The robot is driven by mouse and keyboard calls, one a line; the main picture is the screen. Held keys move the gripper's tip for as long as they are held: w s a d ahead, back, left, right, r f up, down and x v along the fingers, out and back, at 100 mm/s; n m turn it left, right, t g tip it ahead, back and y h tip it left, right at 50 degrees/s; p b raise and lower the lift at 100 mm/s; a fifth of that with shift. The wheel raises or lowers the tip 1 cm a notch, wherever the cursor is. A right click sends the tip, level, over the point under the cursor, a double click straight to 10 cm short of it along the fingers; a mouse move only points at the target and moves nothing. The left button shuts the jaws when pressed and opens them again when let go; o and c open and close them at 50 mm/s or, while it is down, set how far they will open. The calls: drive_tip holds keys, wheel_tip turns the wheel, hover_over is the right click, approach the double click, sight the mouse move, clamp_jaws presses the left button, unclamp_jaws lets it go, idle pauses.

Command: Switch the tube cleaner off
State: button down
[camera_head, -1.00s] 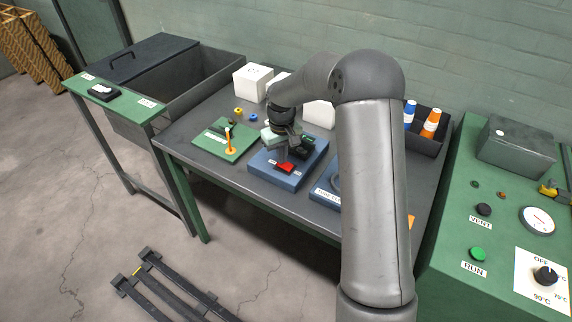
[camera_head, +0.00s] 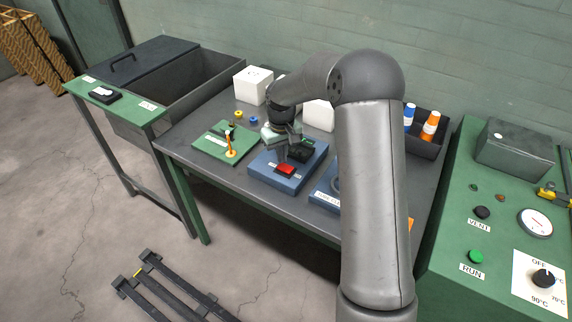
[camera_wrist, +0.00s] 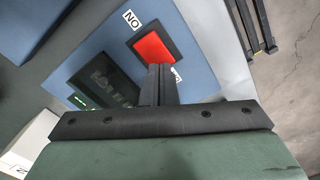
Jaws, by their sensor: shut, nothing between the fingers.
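A blue box (camera_head: 262,172) on the table carries a red rocker switch (camera_head: 286,170) and a dark display panel. In the wrist view the red switch (camera_wrist: 153,48) has an "ON" label (camera_wrist: 131,19) at one end and a partly hidden label at the other. The dark display (camera_wrist: 103,80) shows small green marks. My gripper (camera_wrist: 158,70) is shut and empty, its fingertips close to the switch's near edge; I cannot tell if they touch. A second blue box (camera_head: 325,198), its label seemingly starting "TUBE", is partly hidden by my arm.
A green board (camera_head: 212,150) with an orange lever (camera_head: 230,142) is left of the blue box. White boxes (camera_head: 253,85) and a dark bin with bottles (camera_head: 430,125) stand at the back. A green console (camera_head: 450,235) with buttons and a dial is at the right.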

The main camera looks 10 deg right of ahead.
sight(282, 166)
drive_tip(key=shift+r+p, duration=1.2)
drive_tip(key=shift+r, duration=1.1)
drive_tip(key=shift+r, duration=0.1)
drive_tip(key=s+r+m, duration=0.1)
drive_tip(key=s+r, duration=0.2)
drive_tip(key=s, duration=0.8)
drive_tip(key=s+r+m, duration=0.1)
drive_tip(key=s+r, duration=0.2)
drive_tip(key=s, duration=0.9)
drive_tip(key=s+r+m, duration=0.1)
drive_tip(key=s+r, duration=0.2)
drive_tip(key=s, duration=0.9)
drive_tip(key=shift+r+t, duration=0.25)
drive_tip(key=shift+t, duration=0.05)
drive_tip(key=shift+a, duration=0.1)
